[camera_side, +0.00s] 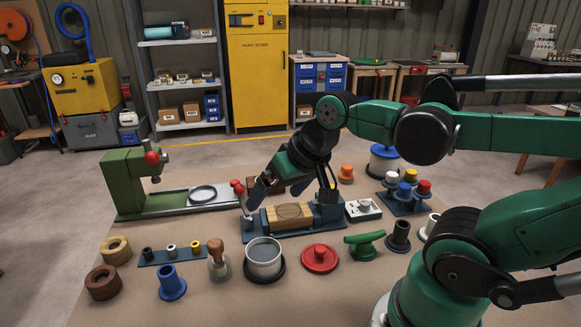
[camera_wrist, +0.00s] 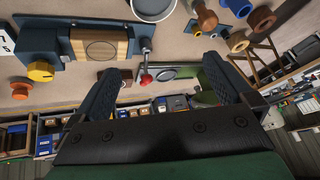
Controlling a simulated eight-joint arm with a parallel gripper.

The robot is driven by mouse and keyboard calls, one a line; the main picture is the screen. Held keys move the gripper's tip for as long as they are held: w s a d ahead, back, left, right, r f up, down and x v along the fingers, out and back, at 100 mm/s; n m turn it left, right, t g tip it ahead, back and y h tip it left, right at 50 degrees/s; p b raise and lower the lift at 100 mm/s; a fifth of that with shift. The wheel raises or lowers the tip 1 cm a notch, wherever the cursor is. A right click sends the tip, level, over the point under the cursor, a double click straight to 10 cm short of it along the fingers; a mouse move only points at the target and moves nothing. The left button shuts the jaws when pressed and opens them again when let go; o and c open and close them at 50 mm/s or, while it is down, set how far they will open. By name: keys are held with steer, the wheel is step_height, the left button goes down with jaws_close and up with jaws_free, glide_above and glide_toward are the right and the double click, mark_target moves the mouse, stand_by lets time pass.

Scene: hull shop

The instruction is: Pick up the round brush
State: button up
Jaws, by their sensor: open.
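A piece with a brown wooden handle and a pale lower end (camera_side: 218,259), which looks like the round brush, stands upright on the bench, left of a grey round pot. It also seems to show near the top of the wrist view as a brown-handled piece (camera_wrist: 207,17). My gripper (camera_side: 292,194) is open and empty, above the blue vise with the wooden block, behind and to the right of the brush. In the wrist view, my two fingers stand wide apart (camera_wrist: 163,70) with nothing between them.
The grey pot (camera_side: 263,259) stands right beside the brush, and a blue flanged piece (camera_side: 172,283) stands to its left. The blue vise (camera_side: 334,217) holds a wooden block. A green press (camera_side: 124,182), wooden rings (camera_side: 102,283) and a red disc (camera_side: 319,258) are around.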

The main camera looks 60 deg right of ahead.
steer(key=shift+w+a+f+n+t, duration=0.2)
steer(key=shift+a+n, duration=0.2)
steer(key=shift+n, duration=0.2)
steer(key=shift+w+a+f+n+t, duration=0.1)
steer(key=shift+a+n+t, duration=0.1)
steer(key=shift+a+n, duration=0.3)
steer(key=shift+w+a+f+n, duration=0.1)
steer(key=shift+a+n, duration=0.1)
steer(key=shift+n, duration=0.7)
steer(key=c, duration=0.4)
steer(key=g, duration=0.2)
glide_above(215, 243)
steer(key=s, duration=0.3)
step_height(215, 243, down, 3)
steer(key=shift+w+f, duration=0.4)
steer(key=shift+w, duration=0.15)
steer(key=shift+x, duration=2.75)
